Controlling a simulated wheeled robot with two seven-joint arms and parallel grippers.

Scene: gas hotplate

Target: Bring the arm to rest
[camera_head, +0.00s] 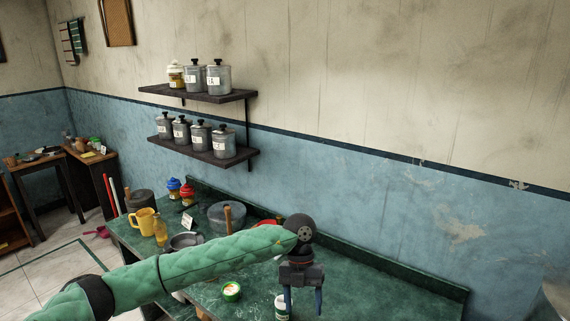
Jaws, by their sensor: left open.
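My left arm comes in from the lower left in a green quilted sleeve and reaches across the front of the green counter (400,291). Its gripper (303,304) points down over the counter. The two dark blue fingers are apart, with no object seen gripped between them. A small white jar with a green label (281,307) stands beside the left finger; I cannot tell whether they touch. My right gripper is not in view. The hotplate cannot be made out.
A grey pot (227,215), yellow mug (144,221) and oil bottle (160,232) stand behind the arm. Shelves with jars (205,150) hang on the wall. The counter's right part is clear.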

